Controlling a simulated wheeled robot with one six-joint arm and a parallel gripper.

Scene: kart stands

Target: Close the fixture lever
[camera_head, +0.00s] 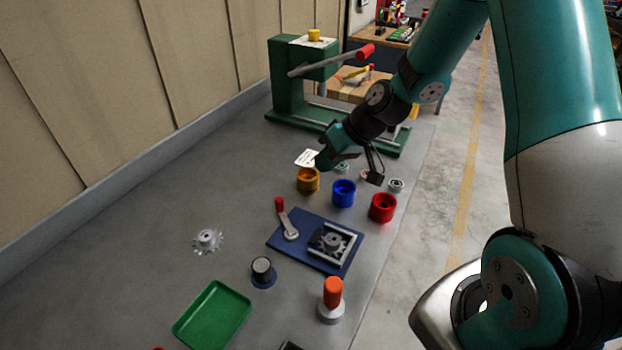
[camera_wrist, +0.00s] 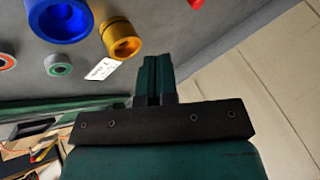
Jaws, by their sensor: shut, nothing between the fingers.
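The fixture is a dark blue plate (camera_head: 316,260) on the grey bench in the head view, with a framed block holding a metal gear (camera_head: 334,243) at its right. Its lever (camera_head: 287,222) is a grey arm with a red grip; it pivots on the plate's left part and points away toward the back, beyond the plate's edge. My gripper (camera_head: 324,163) is shut and empty, above the bench behind the orange-yellow cup, well apart from the lever. In the wrist view the shut fingers (camera_wrist: 154,65) show. A cut-off red piece (camera_wrist: 196,3) at the top edge may be the lever's grip.
Orange-yellow (camera_head: 308,181), blue (camera_head: 343,194) and red (camera_head: 383,208) cups stand between gripper and fixture. A green press (camera_head: 292,85) stands behind.

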